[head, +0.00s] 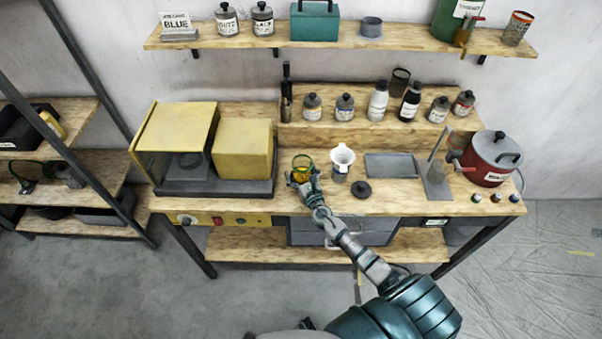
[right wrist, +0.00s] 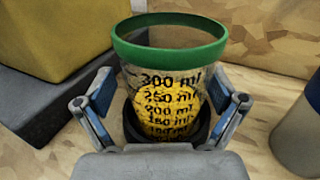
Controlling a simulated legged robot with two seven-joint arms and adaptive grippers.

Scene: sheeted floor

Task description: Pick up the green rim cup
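The green rim cup (right wrist: 170,48) is a clear measuring cup with black millilitre marks and yellow contents, upright in the right wrist view. A dark ring shows around its lower part. In the head view the cup (head: 302,162) is small on the wooden workbench, just beyond my right gripper (head: 302,178). In the right wrist view my right gripper (right wrist: 158,98) is open, with one blue-padded finger on each side of the cup. Contact between the pads and the cup is not clear. My left gripper is not in view.
A white funnel on a jar (head: 342,160) and a black lid (head: 361,188) are right of the cup. A yellow box (head: 243,150) on a dark base is left. A grey tray (head: 391,165) and a red pot (head: 491,160) stand farther right. Several bottles line the raised shelf behind.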

